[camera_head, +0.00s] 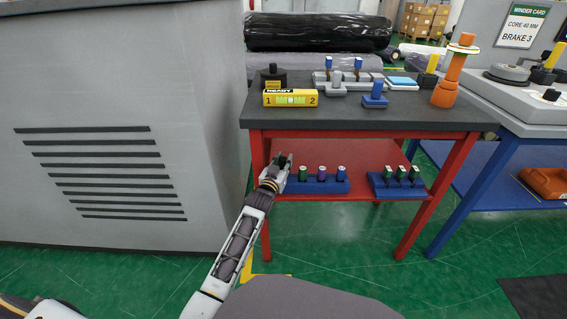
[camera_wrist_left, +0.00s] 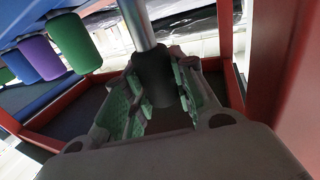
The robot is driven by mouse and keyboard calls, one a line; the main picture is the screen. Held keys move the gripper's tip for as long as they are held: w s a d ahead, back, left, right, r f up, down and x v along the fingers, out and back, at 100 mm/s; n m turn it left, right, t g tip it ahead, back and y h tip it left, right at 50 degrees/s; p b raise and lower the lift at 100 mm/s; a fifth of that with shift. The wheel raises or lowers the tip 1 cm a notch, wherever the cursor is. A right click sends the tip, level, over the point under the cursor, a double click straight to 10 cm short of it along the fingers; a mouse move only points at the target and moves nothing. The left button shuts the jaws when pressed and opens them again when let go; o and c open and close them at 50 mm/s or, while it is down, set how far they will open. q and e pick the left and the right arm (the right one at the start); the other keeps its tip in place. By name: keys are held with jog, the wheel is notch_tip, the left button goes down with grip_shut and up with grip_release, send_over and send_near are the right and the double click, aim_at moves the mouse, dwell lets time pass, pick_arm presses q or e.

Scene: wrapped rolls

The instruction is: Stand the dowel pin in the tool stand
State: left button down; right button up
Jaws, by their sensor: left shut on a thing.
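My left gripper (camera_head: 279,163) is low in front of the red table, beside the left end of a blue rack (camera_head: 344,187) on the lower shelf. In the left wrist view its fingers (camera_wrist_left: 153,92) are shut around the dark sleeve of the dowel pin (camera_wrist_left: 153,72), whose bright metal shaft extends toward the top of the picture. In the head view the pin is too small to make out. A grey tool stand (camera_head: 372,78) with two upright blue-topped tools is on the tabletop, toward the back. My right gripper is not in view.
On the dark tabletop (camera_head: 415,115) are a yellow READY block (camera_head: 290,98), a blue knobbed block (camera_head: 375,99) and an orange post (camera_head: 447,85). A grey cabinet (camera_head: 110,70) stands left.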

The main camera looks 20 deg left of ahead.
pick_arm(q)
jog(key=shift+f+b, duration=0.7)
jog(key=shift+f, duration=0.1)
jog(key=shift+f+b, duration=0.35)
jog(key=shift+f, duration=0.8)
jog(key=c, duration=1.1)
grip_release()
jog(key=shift+f, duration=0.1)
